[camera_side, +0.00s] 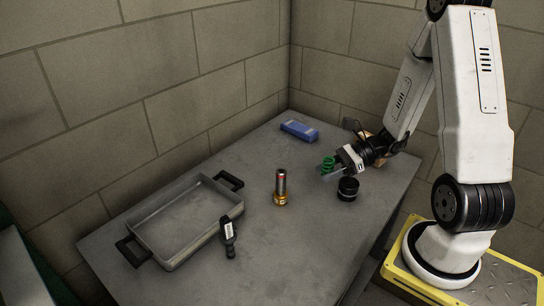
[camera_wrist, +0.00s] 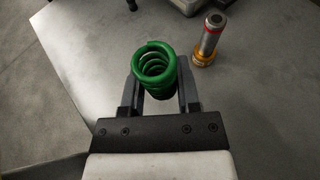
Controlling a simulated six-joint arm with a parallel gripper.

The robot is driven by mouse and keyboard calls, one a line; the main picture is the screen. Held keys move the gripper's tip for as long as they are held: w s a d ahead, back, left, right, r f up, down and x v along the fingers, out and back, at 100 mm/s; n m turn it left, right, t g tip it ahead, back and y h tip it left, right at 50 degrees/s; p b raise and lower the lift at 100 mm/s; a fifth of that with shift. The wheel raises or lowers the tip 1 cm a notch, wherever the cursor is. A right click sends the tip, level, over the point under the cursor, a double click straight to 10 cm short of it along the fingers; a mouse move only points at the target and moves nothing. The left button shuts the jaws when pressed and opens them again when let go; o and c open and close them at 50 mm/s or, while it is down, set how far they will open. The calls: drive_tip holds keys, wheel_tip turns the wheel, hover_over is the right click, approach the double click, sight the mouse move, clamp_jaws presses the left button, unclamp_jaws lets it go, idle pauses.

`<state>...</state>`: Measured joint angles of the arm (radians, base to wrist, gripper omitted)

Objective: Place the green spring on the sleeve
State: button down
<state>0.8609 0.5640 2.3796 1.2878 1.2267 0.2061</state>
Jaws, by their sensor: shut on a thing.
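The green spring (camera_side: 328,165) is held at the end of my gripper (camera_side: 331,170), above the table. In the wrist view the spring (camera_wrist: 155,64) sits between the two dark fingers of my gripper (camera_wrist: 157,88), its open coil end toward the camera. My gripper is shut on it. The sleeve is most likely the upright silver cylinder with a red band and a gold base (camera_side: 281,188), standing on the table to the left of my gripper. It also shows at upper right in the wrist view (camera_wrist: 208,40), apart from the spring.
A grey tray (camera_side: 161,258) with black handles stands at the left of the table (camera_side: 262,240). A dark handheld tool (camera_side: 229,238) lies by its right side. A black round part (camera_side: 348,189) stands below my gripper. A blue box (camera_side: 299,131) lies at the back.

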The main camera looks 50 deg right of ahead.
idle(0.4)
drive_tip(key=shift+s+a+f+n+g+y, duration=0.1)
drive_tip(key=shift+s+a+n+g+y, duration=0.25)
drive_tip(key=shift+a+n+g, duration=0.1)
drive_tip(key=s+a+f+n+g+y, duration=0.2)
drive_tip(key=s+a+n+g, duration=0.3)
drive_tip(key=s+n+g, duration=0.4)
drive_tip(key=s+d+n+g+h, duration=0.55)
drive_tip(key=n+g+h, duration=0.35)
drive_tip(key=n+g, duration=0.2)
drive_tip(key=w+d+n+h, duration=0.2)
drive_tip(key=d+n+h, duration=0.6)
drive_tip(key=n+h, duration=0.25)
drive_tip(key=w+d+r+n+t+h, duration=0.2)
drive_tip(key=w+d+n+t+h, duration=0.1)
drive_tip(key=w+n+t+h, duration=0.4)
drive_tip(key=w+n+t, duration=0.2)
drive_tip(key=w, duration=0.2)
drive_tip(key=shift+d+r, duration=0.2)
